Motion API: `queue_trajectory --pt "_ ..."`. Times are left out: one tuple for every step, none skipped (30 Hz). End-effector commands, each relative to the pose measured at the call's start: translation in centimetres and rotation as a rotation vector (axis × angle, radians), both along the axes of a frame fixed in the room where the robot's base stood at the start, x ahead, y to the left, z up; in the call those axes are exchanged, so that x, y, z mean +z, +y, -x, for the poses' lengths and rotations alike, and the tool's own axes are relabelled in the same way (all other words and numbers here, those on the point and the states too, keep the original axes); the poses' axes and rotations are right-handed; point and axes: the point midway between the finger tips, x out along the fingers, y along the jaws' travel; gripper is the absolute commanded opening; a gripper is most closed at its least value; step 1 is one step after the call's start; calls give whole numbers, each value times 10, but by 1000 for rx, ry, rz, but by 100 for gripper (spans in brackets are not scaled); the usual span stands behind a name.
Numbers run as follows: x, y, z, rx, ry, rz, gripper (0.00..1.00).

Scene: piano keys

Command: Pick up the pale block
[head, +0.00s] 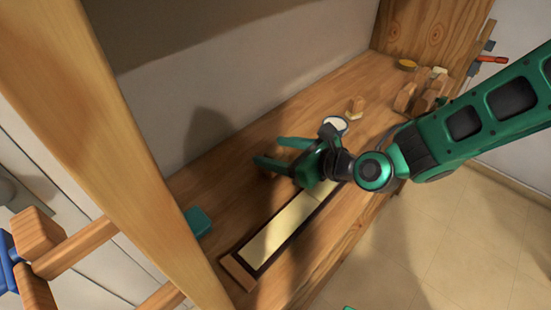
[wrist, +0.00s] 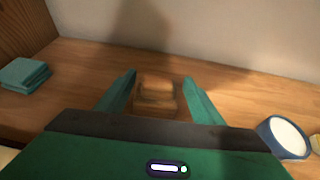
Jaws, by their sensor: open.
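The fingers are apart, with room on both sides of the block. I cannot tell if this is the pale block. In the head view my gripper (head: 274,153) is low over the shelf, pointing left, and I cannot make out this block there. A small pale block (head: 440,70) lies among brown blocks at the shelf's far end.
A long pale strip (head: 275,236) lies in a dark-edged frame along the shelf. A teal stack (head: 197,221) sits at left. A wall backs the shelf.

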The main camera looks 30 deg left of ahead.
Motion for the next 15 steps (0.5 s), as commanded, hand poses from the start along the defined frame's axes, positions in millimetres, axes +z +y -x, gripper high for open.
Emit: queue_trajectory --pt "-2 7 0 3 -1 -1 61" --pt "-3 11 -1 3 0 -1 61" --pt "-5 18 -2 4 -1 -1 61" --pt "-6 22 -3 4 -1 -1 61" --pt "-8 25 -4 3 0 0 61" --pt "-9 30 -5 3 0 0 61" --pt "-11 33 -6 3 0 0 61" --pt "-12 35 -6 2 0 0 61" --pt "-13 37 -7 2 0 1 61" --pt "-14 39 -8 1 0 1 61" --pt "-14 40 -8 2 -1 1 61" --pt "-14 41 -9 1 -2 0 61" --pt "-15 41 -9 0 -1 0 61" --pt "-15 41 -9 0 -1 0 61" --pt "-14 41 -9 0 -1 0 61"
